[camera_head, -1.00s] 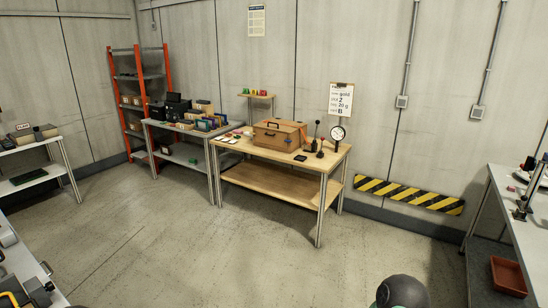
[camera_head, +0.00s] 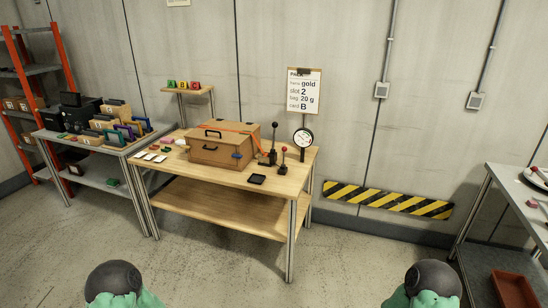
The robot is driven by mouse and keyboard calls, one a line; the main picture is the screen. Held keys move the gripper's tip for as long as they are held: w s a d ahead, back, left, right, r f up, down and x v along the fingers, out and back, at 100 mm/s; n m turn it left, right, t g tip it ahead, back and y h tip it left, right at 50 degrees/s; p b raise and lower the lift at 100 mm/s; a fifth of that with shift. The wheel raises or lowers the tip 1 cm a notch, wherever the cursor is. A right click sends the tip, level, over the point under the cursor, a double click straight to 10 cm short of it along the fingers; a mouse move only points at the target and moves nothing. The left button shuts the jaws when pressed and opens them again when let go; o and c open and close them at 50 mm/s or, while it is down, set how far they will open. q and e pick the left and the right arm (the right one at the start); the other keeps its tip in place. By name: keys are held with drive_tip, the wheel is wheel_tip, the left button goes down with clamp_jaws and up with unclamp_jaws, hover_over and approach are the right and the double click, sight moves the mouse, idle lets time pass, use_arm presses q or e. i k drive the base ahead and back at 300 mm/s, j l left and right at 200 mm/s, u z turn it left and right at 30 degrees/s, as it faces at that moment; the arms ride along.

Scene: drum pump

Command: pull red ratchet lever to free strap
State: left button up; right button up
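A brown wooden case (camera_head: 212,155) stands closed on the wooden workbench (camera_head: 225,179), with a black handle. An orange-red strap (camera_head: 228,126) runs over its lid and down towards the right side. The ratchet lever is too small to tell apart from the strap. To the right of the case, a lever with a black knob (camera_head: 273,140) and a shorter lever with a red knob (camera_head: 283,160) stand upright on the bench. Rounded parts of both my arms show at the bottom edge, apart from the bench. Neither gripper is in view.
A dial gauge (camera_head: 303,139) and a small black tray (camera_head: 257,179) are on the bench. A clipboard (camera_head: 304,91) hangs behind. A grey bench (camera_head: 110,146) with boxes adjoins on the left; another table (camera_head: 486,182) stands right. The floor in front is clear.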

sight(283, 149)
drive_tip(key=i+j+z, duration=0.15)
drive_tip(key=i, duration=0.3)
drive_tip(key=i+l, duration=0.2)
drive_tip(key=i, duration=0.3)
drive_tip(key=i+l+u, duration=0.1)
drive_tip(key=i+l, duration=0.15)
drive_tip(key=i, duration=0.25)
drive_tip(key=i+l, duration=0.25)
drive_tip(key=i, duration=0.2)
drive_tip(key=i+l, duration=0.25)
drive_tip(key=i, duration=0.25)
drive_tip(key=u, duration=0.05)
